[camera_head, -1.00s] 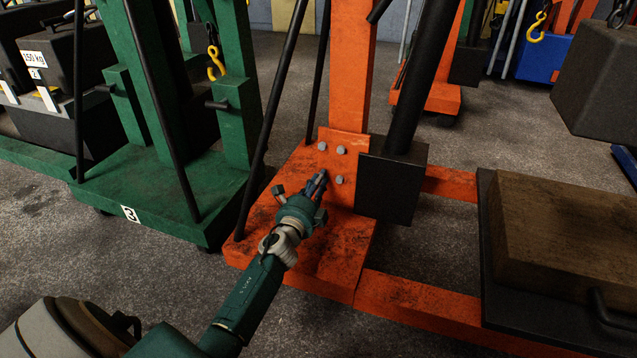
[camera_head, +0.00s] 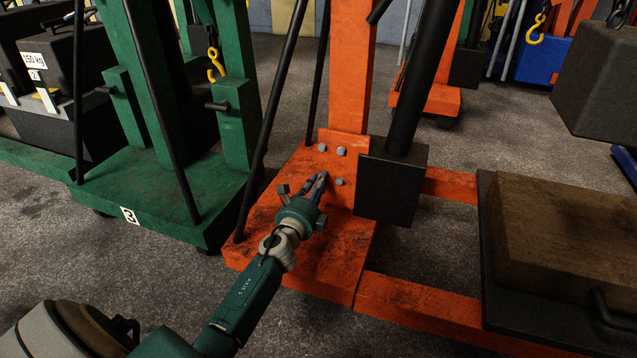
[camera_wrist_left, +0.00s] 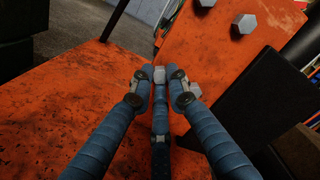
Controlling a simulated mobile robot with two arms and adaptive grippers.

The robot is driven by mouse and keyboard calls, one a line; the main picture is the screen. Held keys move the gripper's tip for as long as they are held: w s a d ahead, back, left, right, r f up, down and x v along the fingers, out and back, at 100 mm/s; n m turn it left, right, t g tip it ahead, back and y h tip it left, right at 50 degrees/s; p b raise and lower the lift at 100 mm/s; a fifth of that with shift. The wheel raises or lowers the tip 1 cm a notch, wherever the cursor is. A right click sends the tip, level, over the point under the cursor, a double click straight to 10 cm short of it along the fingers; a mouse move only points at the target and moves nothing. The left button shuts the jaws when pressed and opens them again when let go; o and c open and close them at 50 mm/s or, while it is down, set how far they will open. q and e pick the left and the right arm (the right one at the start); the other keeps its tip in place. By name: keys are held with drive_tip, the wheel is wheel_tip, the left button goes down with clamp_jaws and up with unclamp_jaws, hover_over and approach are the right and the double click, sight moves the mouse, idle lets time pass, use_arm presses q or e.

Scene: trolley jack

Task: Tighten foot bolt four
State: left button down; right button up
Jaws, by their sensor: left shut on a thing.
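The orange jack's foot plate (camera_head: 345,195) carries several grey hex bolts. Two upper bolts, a left one (camera_head: 322,147) and a right one (camera_head: 341,151), and a lower right bolt (camera_head: 339,182) show in the head view. My left gripper (camera_head: 322,177) reaches the lower left position and hides the bolt there. In the left wrist view the blue fingers of my left gripper (camera_wrist_left: 159,76) are shut around the head of that lower left bolt (camera_wrist_left: 158,70). The lower right bolt (camera_wrist_left: 194,89) shows just beside the right finger. No number shows on the bolts. My right gripper is not in view.
A dark block (camera_head: 392,185) stands right of the bolts, close to my fingers. A black rod (camera_head: 272,120) slants up left of my gripper. A green jack (camera_head: 165,190) stands at left. A brown weight (camera_head: 560,235) lies on a dark platform at right.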

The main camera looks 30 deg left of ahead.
use_arm(q)
drive_tip(key=c, duration=1.7)
unclamp_jaws()
drive_tip(key=shift+w+d+f, duration=0.15)
drive_tip(key=shift+d, duration=0.35)
drive_tip(key=shift+a, duration=0.15)
drive_tip(key=v, duration=1.2)
